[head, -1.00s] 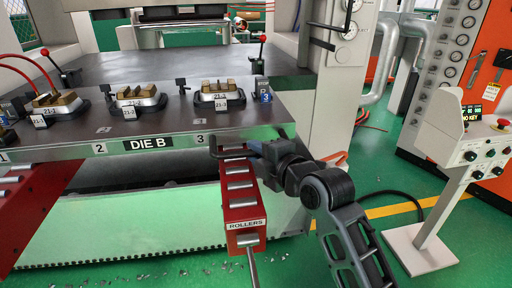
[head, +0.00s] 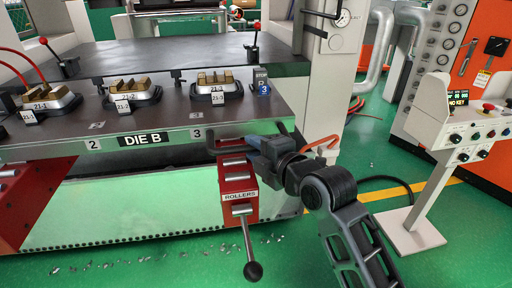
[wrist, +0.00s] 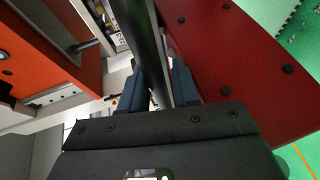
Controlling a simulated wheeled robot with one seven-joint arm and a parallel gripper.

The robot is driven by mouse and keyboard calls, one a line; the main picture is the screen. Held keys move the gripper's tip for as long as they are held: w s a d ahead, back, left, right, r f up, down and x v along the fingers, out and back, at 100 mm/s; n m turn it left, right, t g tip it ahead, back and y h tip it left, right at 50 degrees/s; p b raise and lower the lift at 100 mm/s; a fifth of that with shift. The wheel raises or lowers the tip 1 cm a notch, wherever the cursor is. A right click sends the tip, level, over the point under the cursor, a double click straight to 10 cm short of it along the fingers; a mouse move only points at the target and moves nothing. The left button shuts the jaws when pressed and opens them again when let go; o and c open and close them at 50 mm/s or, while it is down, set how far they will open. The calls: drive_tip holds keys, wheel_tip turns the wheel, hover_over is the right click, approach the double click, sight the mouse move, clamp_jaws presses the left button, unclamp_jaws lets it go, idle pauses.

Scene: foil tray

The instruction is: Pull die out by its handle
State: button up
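The die (head: 215,129) is a thick grey plate with a dark top, labelled "DIE B", in the head view. Its front edge overhangs the green bed and lies over the red roller arm. A dark bar handle (head: 211,145) stands out from its front; its middle is hidden by my gripper (head: 258,148). In the wrist view the handle (wrist: 150,45) runs between the blue fingers of my gripper (wrist: 157,92), which look closed around it. The fingertip contact is partly hidden.
The red roller arm (head: 238,184) with a ball-ended lever (head: 252,270) projects below the handle. A control pedestal (head: 420,190) stands right, with an orange cabinet (head: 490,125) behind. A dark hose lies on the floor. Green floor in front is mostly open, with scattered chips.

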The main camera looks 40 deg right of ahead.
idle(0.3)
drive_tip(key=v, duration=0.7)
drive_tip(key=shift+s, duration=0.35)
drive_tip(key=shift+a, duration=0.1)
drive_tip(key=s+a+f+m+y+p, duration=0.1)
drive_tip(key=s+a+m, duration=0.3)
drive_tip(key=s, duration=0.5)
drive_tip(key=s+a+f+m+y, duration=0.1)
drive_tip(key=s+a+m, duration=0.3)
drive_tip(key=s, duration=0.6)
drive_tip(key=s+a+f+m+y+p, duration=0.1)
drive_tip(key=s+a+f+m, duration=0.1)
drive_tip(key=s+a+m, duration=0.3)
drive_tip(key=s+m, duration=0.1)
drive_tip(key=s, duration=0.3)
drive_tip(key=shift+s+f+m+g+p, duration=0.2)
drive_tip(key=shift+s+m+g+p, duration=0.15)
drive_tip(key=shift+m+g, duration=0.05)
drive_tip(key=shift+a, duration=0.1)
idle(0.3)
